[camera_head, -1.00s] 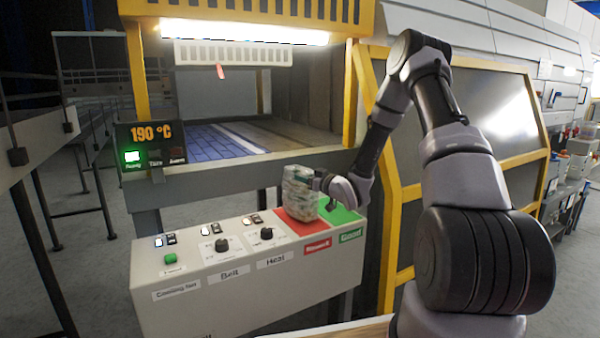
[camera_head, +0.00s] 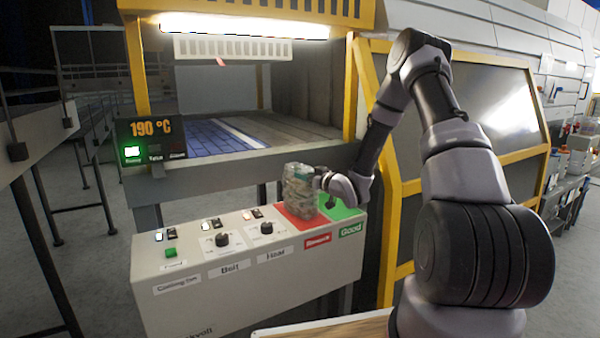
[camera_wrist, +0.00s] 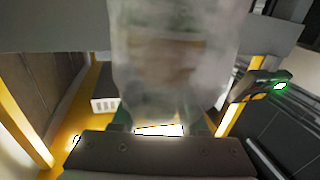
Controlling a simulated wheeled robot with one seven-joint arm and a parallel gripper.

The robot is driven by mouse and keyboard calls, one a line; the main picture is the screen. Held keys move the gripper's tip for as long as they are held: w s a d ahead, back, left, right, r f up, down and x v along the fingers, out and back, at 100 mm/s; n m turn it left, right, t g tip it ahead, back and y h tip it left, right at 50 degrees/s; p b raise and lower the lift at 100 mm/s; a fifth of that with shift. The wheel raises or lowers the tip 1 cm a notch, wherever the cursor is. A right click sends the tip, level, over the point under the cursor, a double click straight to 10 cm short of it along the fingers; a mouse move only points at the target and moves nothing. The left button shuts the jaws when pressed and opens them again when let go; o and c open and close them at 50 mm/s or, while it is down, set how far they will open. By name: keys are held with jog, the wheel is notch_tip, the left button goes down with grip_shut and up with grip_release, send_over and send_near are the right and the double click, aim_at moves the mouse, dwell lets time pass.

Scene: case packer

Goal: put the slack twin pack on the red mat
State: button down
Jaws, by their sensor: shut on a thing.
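The twin pack (camera_head: 298,190) is a cloudy, clear-wrapped upright bundle with pale contents. It stands at the red mat (camera_head: 292,219) on top of the grey control box, with its lower end over the mat; whether it bears fully on the mat I cannot tell. My gripper (camera_head: 322,181) is at its right side, shut on it. In the wrist view the pack (camera_wrist: 175,50) fills the upper middle, blurred and close, and my gripper (camera_wrist: 160,130) shows below it. The fingertips are largely hidden by the pack.
A green mat (camera_head: 343,207) lies just right of the red one. Knobs and buttons (camera_head: 222,239) sit on the box to the left. The tunnel opening with a belt (camera_head: 215,140) is behind. A yellow-framed guard (camera_head: 394,215) stands right of the box.

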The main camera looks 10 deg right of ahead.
jog(key=shift+c, duration=1.7)
grip_release()
jog(key=shift+s+d+f, duration=0.1)
jog(key=v, duration=1)
jog(key=shift+s, duration=0.25)
jog(key=shift+d, duration=0.15)
jog(key=v, duration=0.8)
